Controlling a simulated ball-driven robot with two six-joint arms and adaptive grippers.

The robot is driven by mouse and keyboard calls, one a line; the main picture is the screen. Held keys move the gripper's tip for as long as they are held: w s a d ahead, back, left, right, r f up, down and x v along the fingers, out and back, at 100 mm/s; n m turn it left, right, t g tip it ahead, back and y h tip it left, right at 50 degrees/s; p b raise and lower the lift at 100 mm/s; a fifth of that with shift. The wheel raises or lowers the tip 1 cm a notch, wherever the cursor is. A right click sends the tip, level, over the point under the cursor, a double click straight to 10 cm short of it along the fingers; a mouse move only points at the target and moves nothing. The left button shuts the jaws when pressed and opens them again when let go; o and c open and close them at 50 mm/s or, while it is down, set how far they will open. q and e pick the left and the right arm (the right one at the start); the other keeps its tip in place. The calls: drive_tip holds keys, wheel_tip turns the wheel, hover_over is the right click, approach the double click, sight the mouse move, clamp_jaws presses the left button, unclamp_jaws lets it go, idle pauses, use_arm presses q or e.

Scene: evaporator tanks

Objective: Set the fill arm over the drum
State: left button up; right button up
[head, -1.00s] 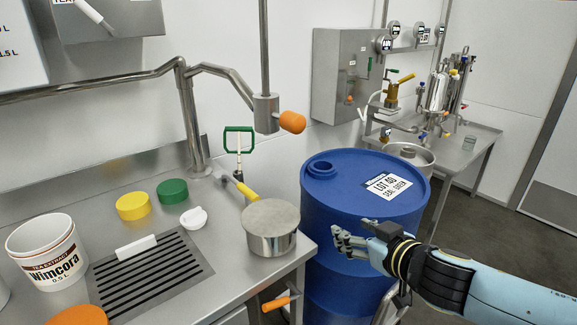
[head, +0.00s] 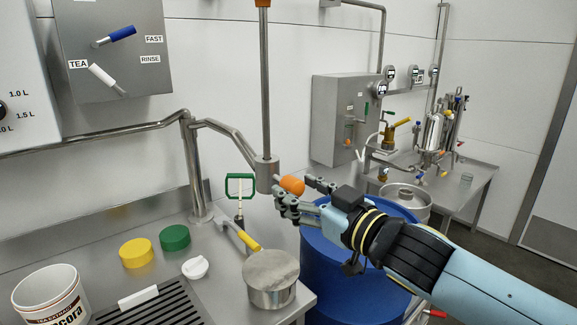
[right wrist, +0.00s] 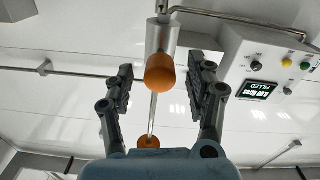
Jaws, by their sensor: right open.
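The fill arm (head: 225,131) is a jointed steel pipe on a post, with a vertical tube ending in a steel block (head: 266,172) and an orange knob (head: 292,186). This end hangs over the bench edge, left of the blue drum (head: 322,268), whose top is mostly hidden by my right arm. My right gripper (head: 302,194) is open at the orange knob, with its fingers around it. My left gripper is not in view.
The steel bench holds a pot (head: 270,280), a yellow lid (head: 137,253), a green lid (head: 174,237) and a white tub (head: 50,298). A green-handled tool (head: 239,188) stands behind the pot. A side table (head: 470,178) with equipment is at the back right.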

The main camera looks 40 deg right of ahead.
sight(288, 185)
drive_tip(key=shift+w, duration=1)
drive_tip(key=shift+w+a, duration=0.15)
drive_tip(key=shift+w, duration=0.5)
drive_tip(key=c, duration=1.1)
drive_tip(key=shift+w, duration=0.1)
clamp_jaws()
drive_tip(key=shift+w+f, duration=0.25)
drive_tip(key=shift+f, duration=0.15)
